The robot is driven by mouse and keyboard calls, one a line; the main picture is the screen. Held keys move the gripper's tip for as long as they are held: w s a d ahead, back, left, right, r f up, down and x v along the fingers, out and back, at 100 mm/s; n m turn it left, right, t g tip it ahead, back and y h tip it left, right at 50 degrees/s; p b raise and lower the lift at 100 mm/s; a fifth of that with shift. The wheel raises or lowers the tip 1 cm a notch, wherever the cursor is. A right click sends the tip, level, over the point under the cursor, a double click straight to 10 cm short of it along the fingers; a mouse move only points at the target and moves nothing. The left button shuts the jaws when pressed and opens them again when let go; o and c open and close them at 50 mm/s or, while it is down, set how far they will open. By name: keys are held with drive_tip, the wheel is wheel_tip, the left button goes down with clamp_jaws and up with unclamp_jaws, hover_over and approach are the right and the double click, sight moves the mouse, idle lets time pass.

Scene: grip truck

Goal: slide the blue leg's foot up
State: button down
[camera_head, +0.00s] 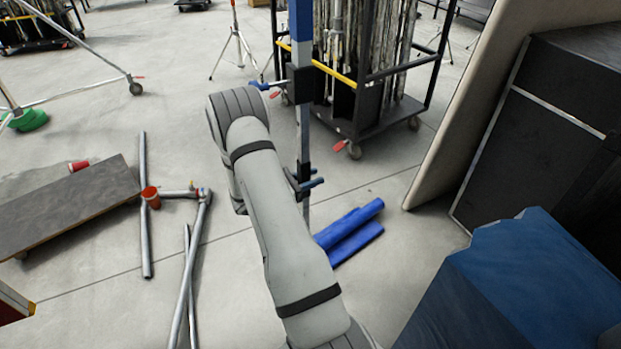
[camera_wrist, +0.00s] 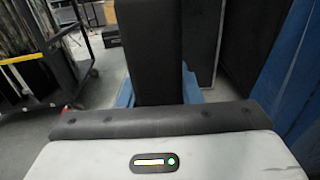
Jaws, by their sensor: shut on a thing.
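The blue leg (camera_head: 300,22) stands upright in the head view, blue at the top with a bare metal lower part (camera_head: 303,130). A black clamp (camera_head: 300,85) with a blue lever sits partway up it. My gripper (camera_head: 305,184) is low on the leg, mostly hidden behind my own arm, with blue fingers at a black piece. In the wrist view my gripper (camera_wrist: 158,98) has blue fingers on both sides of a tall black block (camera_wrist: 158,50) and is shut on it. I take this block for part of the leg's foot. The leg's bottom end is partly hidden.
A wheeled cart (camera_head: 372,120) stands just behind the leg. Blue folded pieces (camera_head: 350,232) lie on the floor to its right. Metal pipes (camera_head: 145,205) and a grey board (camera_head: 65,208) lie at left. A blue-covered object (camera_head: 510,285) and dark cases (camera_head: 530,150) block the right.

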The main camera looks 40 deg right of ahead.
wheel_tip(320, 180, up, 13)
drive_tip(key=p, duration=0.6)
drive_tip(key=shift+w+p, duration=0.2)
drive_tip(key=shift+p, duration=0.15)
drive_tip(key=shift+d, duration=0.1)
drive_tip(key=c, duration=1.5)
unclamp_jaws()
drive_tip(key=o, duration=0.5)
drive_tip(key=shift+f, duration=0.15)
drive_tip(key=shift+c, duration=0.2)
drive_tip(key=shift+s, duration=0.1)
drive_tip(key=shift+f, duration=0.1)
drive_tip(key=v, duration=0.8)
drive_tip(key=shift+s, duration=0.1)
